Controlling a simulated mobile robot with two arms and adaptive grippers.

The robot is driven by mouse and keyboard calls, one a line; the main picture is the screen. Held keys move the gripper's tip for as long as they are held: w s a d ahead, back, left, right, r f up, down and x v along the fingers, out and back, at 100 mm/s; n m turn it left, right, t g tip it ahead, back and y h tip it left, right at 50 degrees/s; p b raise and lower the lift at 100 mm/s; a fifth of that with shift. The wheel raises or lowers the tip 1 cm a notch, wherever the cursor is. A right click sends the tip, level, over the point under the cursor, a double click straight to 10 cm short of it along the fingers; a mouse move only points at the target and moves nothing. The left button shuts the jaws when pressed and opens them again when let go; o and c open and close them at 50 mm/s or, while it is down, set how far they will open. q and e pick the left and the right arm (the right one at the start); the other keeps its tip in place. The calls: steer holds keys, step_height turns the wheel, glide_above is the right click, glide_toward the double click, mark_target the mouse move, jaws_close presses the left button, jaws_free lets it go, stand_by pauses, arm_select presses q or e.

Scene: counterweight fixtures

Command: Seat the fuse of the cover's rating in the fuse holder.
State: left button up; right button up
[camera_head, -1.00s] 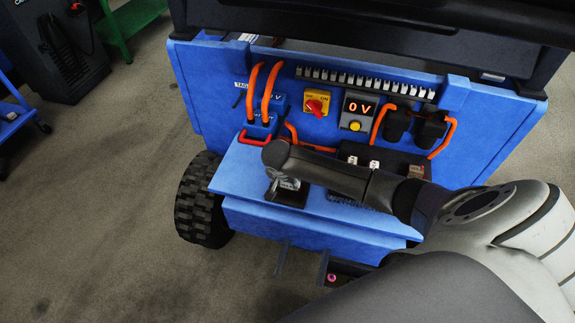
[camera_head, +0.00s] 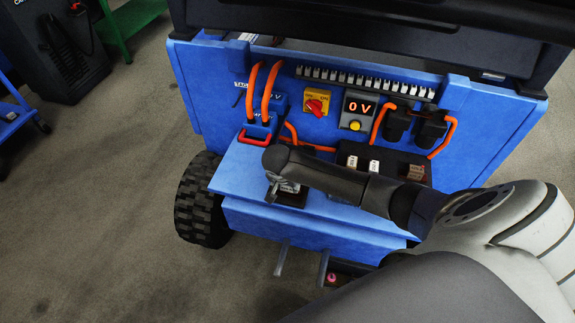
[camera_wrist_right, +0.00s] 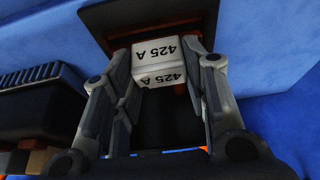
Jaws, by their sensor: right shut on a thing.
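My right gripper (camera_wrist_right: 160,95) is shut on a white fuse (camera_wrist_right: 158,58) marked "425 A", with a finger on each side of it. A black holder-like block (camera_wrist_right: 100,22) lies right at the fuse's far end; I cannot tell whether the fuse is in it or only over it. In the head view the right gripper (camera_head: 285,188) is low over the front left of the blue shelf, at a small black base (camera_head: 293,201), partly hidden by my arm. A black rack (camera_head: 395,157) on the shelf carries white fuses (camera_head: 374,166) and a brownish one (camera_head: 415,172). My left gripper is not in view.
Behind the shelf (camera_head: 240,172), a blue panel carries orange cables (camera_head: 268,92), a red-yellow switch (camera_head: 316,105), and a display (camera_head: 359,107) reading 0 V. In the wrist view a black ribbed block (camera_wrist_right: 40,92) stands close at left. The shelf's left end is clear.

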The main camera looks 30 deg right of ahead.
steer(key=shift+p, duration=0.45)
stand_by(0.3)
steer(key=shift+f+b, duration=0.3)
steer(key=shift+f, duration=0.25)
stand_by(0.4)
steer(key=o, duration=0.9)
steer(key=shift+o, duration=0.2)
steer(key=v, duration=1.2)
